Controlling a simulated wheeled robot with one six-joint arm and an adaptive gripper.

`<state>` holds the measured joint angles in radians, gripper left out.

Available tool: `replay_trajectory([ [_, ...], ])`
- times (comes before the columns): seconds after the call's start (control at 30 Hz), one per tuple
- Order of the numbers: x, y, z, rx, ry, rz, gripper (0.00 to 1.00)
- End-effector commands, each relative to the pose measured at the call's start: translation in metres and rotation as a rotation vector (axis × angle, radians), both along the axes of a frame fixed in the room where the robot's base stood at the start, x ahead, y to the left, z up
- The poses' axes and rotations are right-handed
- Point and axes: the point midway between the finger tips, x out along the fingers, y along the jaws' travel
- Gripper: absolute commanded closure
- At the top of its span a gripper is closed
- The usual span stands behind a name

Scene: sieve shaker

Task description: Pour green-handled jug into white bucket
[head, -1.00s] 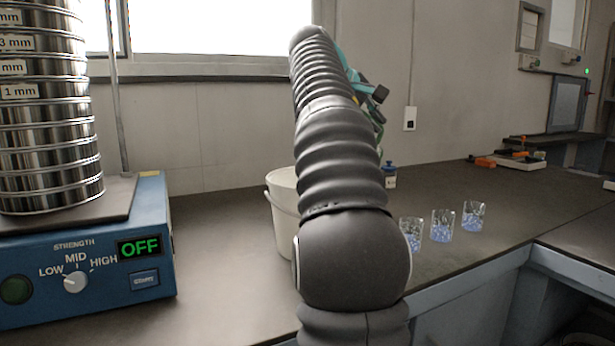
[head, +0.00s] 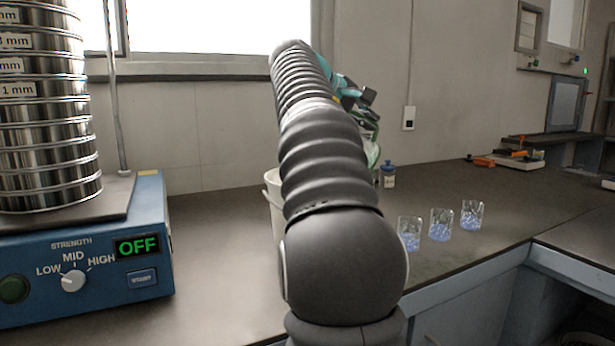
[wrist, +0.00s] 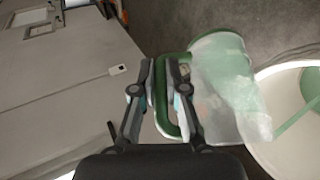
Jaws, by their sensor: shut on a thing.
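The green-handled jug (wrist: 222,82) is a clear, pale vessel with a green handle and rim. In the wrist view my gripper (wrist: 168,78) is shut on its green handle. The jug's far end reaches to the rim of the white bucket (wrist: 262,76); I cannot tell whether they touch. A green strip shows inside the bucket. In the head view my arm hides most of the bucket (head: 273,205) and most of the jug (head: 372,150). My gripper (head: 362,105) shows only in part there, above and behind the arm.
A sieve shaker (head: 95,245) with a stack of sieves stands at the left, its display reading OFF. Several glass beakers (head: 440,225) with blue contents stand right of my arm. A small blue-capped jar (head: 388,176) stands behind them. The bench between shaker and bucket is clear.

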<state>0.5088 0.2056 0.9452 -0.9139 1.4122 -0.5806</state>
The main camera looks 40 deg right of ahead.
Motion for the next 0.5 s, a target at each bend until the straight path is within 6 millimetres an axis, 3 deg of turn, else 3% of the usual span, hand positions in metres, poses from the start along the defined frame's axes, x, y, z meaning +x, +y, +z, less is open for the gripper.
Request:
replay_trajectory([
  [0.5,-0.0002,0.0019,-0.0011,-0.042,0.022,-0.003,1.0],
])
